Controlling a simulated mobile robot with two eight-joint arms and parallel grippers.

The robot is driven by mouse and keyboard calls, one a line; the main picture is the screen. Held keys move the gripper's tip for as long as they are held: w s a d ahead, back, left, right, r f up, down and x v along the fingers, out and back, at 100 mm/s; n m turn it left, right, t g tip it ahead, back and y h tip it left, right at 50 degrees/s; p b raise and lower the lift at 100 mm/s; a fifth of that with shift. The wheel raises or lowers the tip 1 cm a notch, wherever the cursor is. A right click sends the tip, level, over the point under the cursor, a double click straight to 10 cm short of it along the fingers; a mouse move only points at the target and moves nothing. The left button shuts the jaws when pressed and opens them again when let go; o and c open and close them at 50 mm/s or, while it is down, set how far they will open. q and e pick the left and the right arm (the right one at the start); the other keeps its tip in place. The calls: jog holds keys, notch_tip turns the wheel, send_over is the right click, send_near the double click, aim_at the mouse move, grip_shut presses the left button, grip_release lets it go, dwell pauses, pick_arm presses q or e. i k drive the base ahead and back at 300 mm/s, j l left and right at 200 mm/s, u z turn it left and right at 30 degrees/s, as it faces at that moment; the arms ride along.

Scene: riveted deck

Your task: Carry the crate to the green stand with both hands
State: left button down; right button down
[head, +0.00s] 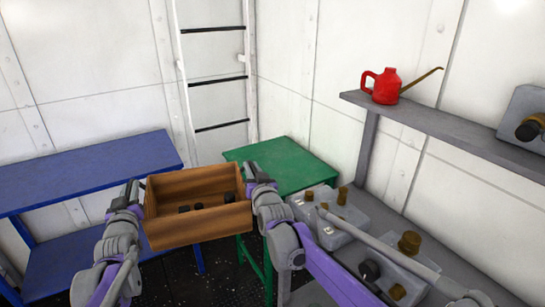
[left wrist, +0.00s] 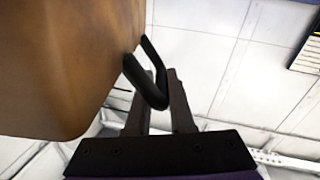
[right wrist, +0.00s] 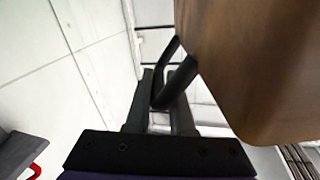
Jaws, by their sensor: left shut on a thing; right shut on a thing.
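The brown wooden crate (head: 200,231) is held up in front of me, roughly level, with several small dark things inside. My left gripper (head: 132,190) is shut on the handle at the crate's left end; the black handle (left wrist: 150,75) shows between the fingers in the left wrist view. My right gripper (head: 250,172) is shut on the handle at the right end; that black handle (right wrist: 172,88) shows in the right wrist view. The green stand (head: 290,165) is behind and to the right of the crate, which hides part of it. Its visible top is bare.
A blue bench (head: 90,165) stands at the left. At the right, a grey bench carries grey boxes with brass knobs (head: 340,215), close to my right arm. A grey shelf (head: 450,130) above holds a red oil can (head: 386,87). A white ladder (head: 185,85) is at the back wall.

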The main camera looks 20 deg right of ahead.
aim_at(277, 161)
jog(key=i, duration=0.7)
jog(key=i+j+z, duration=0.15)
jog(key=i, duration=0.6)
jog(key=z, duration=0.95)
